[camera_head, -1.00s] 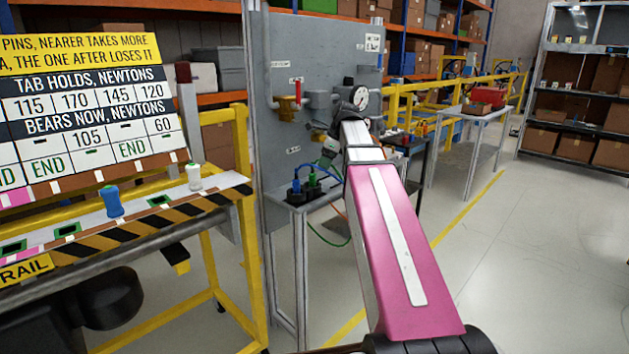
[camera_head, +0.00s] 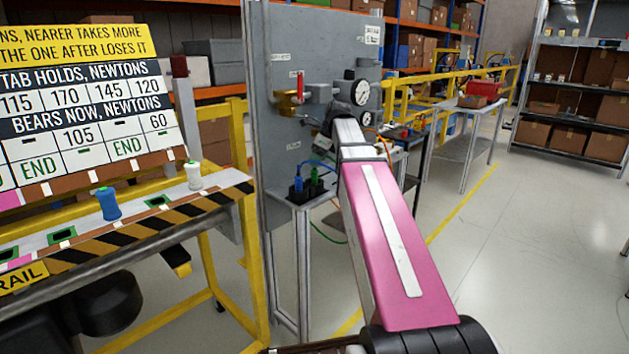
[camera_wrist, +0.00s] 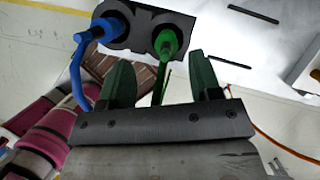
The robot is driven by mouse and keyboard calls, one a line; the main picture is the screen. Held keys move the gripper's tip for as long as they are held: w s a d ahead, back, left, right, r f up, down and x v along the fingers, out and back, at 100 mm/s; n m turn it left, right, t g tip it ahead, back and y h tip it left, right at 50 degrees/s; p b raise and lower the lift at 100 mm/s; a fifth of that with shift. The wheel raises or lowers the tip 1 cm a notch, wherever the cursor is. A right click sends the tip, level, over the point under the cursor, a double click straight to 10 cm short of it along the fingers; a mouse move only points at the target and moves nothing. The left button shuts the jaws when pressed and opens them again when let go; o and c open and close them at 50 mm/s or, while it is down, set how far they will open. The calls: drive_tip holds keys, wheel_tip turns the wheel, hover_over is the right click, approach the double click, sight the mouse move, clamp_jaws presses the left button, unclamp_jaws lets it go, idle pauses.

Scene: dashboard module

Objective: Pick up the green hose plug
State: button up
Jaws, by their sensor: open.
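The green hose plug (camera_wrist: 168,42) stands in a black two-hole holder (camera_wrist: 146,33) in the wrist view, with a green hose running from it. A blue plug (camera_wrist: 96,32) with a blue hose sits in the hole left of it. My gripper (camera_wrist: 160,62) is open, its two green fingers on either side of the green plug's line, with the plug nearer the right finger. I cannot tell whether the fingertips reach the plug's depth. In the head view the green plug (camera_head: 315,180) stands on a small grey stand, and my gripper is mostly hidden behind my arm.
A grey panel (camera_head: 285,75) with a red-handled valve (camera_head: 299,85) and gauges (camera_head: 360,93) rises behind the stand. A rail table (camera_head: 130,216) with a blue spool (camera_head: 108,203) and a white spool (camera_head: 193,176) is at left. The floor at right is clear.

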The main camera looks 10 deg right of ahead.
sight(314, 169)
drive_tip(key=shift+w+d+x, duration=0.1)
drive_tip(key=shift+w+x, duration=0.05)
drive_tip(key=shift+x, duration=1.1)
drive_tip(key=shift+w+d+x, duration=0.1)
drive_tip(key=shift+w+x, duration=0.05)
drive_tip(key=shift+x, duration=1.1)
drive_tip(key=c, duration=1)
